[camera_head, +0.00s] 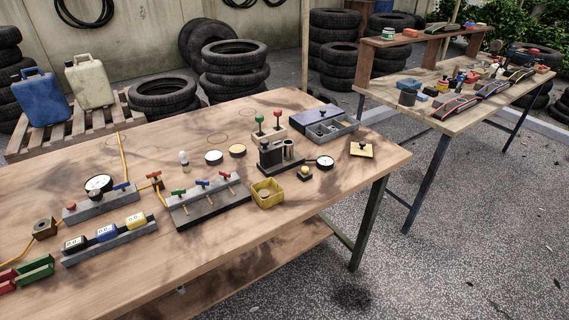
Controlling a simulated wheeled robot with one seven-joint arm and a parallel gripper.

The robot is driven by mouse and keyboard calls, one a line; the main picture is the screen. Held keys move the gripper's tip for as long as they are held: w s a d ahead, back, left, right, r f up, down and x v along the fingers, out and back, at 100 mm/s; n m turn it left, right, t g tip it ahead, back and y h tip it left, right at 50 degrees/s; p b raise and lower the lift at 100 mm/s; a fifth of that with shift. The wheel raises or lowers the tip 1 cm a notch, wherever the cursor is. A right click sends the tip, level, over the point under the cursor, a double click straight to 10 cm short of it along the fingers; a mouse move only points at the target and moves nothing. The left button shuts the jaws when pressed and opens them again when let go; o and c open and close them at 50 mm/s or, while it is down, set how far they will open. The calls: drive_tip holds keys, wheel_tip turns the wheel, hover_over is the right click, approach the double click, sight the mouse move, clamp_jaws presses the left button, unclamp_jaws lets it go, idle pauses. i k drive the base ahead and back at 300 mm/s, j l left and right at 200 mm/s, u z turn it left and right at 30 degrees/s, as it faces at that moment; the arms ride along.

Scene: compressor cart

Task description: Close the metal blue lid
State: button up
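A blue-grey metal box (345,131) stands at the back right of the near workbench. Its dull blue lid (293,114) covers the back left part of the box. The front right part is uncovered and shows compartments with small things in them. A dark knob shows near the lid's right side. At this size I cannot tell whether the lid slides or is hinged. My gripper is not in view.
A lever block with red and green knobs (268,132) stands left of the box. A yellow plate with a dark knob (361,150) lies to its right, near the near workbench's (330,205) right edge. Gauges and a small yellow bin (267,194) stand in front.

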sight(307, 117)
drive_tip(key=i+l+u, duration=0.2)
drive_tip(key=u, duration=0.3)
drive_tip(key=i+l+u, duration=0.15)
drive_tip(key=l+u, duration=0.3)
